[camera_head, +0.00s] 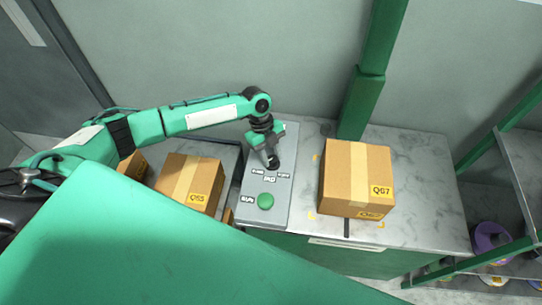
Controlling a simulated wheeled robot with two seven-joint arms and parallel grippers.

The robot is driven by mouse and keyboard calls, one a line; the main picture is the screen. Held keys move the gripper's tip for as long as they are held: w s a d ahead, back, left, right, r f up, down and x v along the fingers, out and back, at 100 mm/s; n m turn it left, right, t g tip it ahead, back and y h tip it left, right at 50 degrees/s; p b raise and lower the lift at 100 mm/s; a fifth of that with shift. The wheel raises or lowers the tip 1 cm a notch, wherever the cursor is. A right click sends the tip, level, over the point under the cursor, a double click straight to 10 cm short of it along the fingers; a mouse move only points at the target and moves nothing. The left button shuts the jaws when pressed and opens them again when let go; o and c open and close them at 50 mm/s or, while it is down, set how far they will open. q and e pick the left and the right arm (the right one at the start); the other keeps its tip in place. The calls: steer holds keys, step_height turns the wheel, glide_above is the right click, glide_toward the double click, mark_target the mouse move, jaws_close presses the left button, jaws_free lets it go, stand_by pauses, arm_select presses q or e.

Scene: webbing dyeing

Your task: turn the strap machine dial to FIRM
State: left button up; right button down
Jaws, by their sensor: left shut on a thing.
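The strap machine panel (279,206) is a grey slab on the bench, with small dark labels and a round green button (265,201) at its near end. My left gripper (272,164) points down over the panel, just beyond the labels, and is shut on the dial. The gripper hides the dial, so its setting cannot be seen. The labels are too small to read clearly. My right gripper is not in view.
A carton marked Q67 (350,181) stands on the marble bench (432,214) right of the panel. Another carton (187,183) stands left of it. A green post (364,95) rises behind. Shelves (520,165) hold containers at right.

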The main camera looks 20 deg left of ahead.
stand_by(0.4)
arm_select(q)
steer(key=o, duration=1)
steer(key=shift+c, duration=0.2)
steer(key=b+v, duration=0.3)
steer(key=v, duration=1.1)
steer(key=shift+f, duration=0.1)
